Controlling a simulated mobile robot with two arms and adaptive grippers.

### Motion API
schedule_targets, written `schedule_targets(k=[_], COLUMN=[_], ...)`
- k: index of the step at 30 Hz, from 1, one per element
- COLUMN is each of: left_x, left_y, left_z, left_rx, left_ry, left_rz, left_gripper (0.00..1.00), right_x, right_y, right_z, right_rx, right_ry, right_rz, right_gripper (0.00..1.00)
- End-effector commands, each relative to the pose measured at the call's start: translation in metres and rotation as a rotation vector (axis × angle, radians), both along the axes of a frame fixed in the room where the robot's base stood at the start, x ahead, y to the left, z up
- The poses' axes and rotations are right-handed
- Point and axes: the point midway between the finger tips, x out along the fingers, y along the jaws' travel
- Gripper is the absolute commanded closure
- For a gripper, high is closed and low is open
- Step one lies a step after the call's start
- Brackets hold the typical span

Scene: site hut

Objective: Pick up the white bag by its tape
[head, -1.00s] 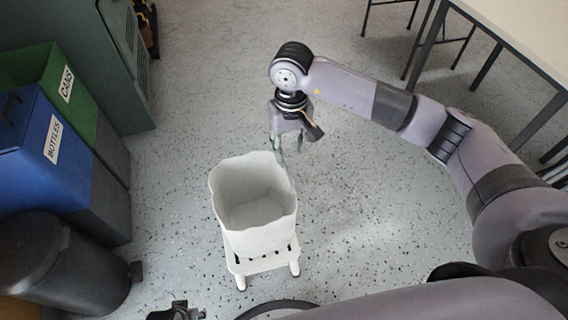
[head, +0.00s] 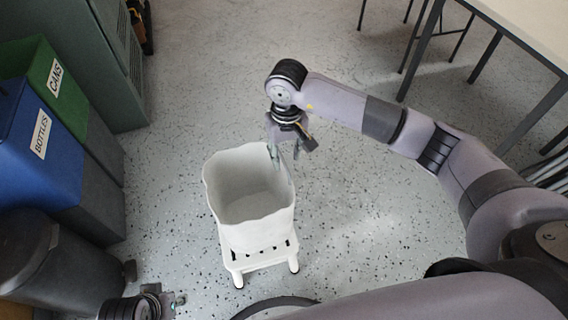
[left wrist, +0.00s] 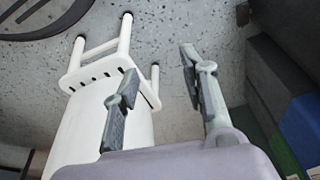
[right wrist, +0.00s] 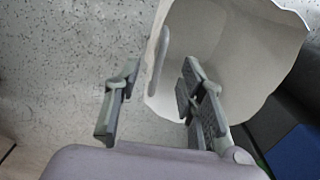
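The white bag (head: 255,234) stands open-topped on a white stool (head: 262,262) in the head view. My right gripper (head: 283,152) is at the bag's far right rim. In the right wrist view, this gripper (right wrist: 158,84) is open, one finger over the bag's opening and the other outside it, the tape showing between them. My left gripper (head: 176,302) is low in the head view. In the left wrist view, it (left wrist: 160,75) is open and empty, the bag (left wrist: 85,130) beside its left finger.
A blue bottles bin (head: 40,160), a green cans bin (head: 62,85) and a dark round bin (head: 55,255) stand at the left. A green cabinet (head: 75,50) is behind them. A table (head: 535,25) is at the top right. The floor around the stool is mostly clear.

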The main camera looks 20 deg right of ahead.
Motion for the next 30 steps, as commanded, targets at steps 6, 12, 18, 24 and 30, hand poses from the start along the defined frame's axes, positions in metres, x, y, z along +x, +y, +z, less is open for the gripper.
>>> schedule_targets(k=[6,12,18,24,30], left_x=[-0.008,0.004,0.032,0.050,0.057], left_y=[0.002,-0.002,-0.011,-0.017,-0.019], left_z=[0.027,0.041,0.045,0.051,0.054], left_rx=[-0.001,-0.016,-0.044,-0.064,-0.072], left_ry=[-0.024,-0.106,-0.236,-0.326,-0.363], left_rz=[0.002,-0.003,-0.013,-0.020,-0.023], left_gripper=[0.60,0.60,0.60,0.60,0.60], right_x=[0.000,0.000,0.000,0.000,0.000], right_y=[0.000,0.000,0.000,0.000,0.000], right_z=[-0.028,-0.039,-0.048,-0.053,-0.055], right_rx=[-0.001,0.000,-0.001,-0.001,-0.001], right_ry=[0.000,0.001,0.000,0.000,0.000], right_rz=[0.000,-0.001,0.000,-0.001,-0.001], right_gripper=[0.63,0.63,0.63,0.63,0.63])
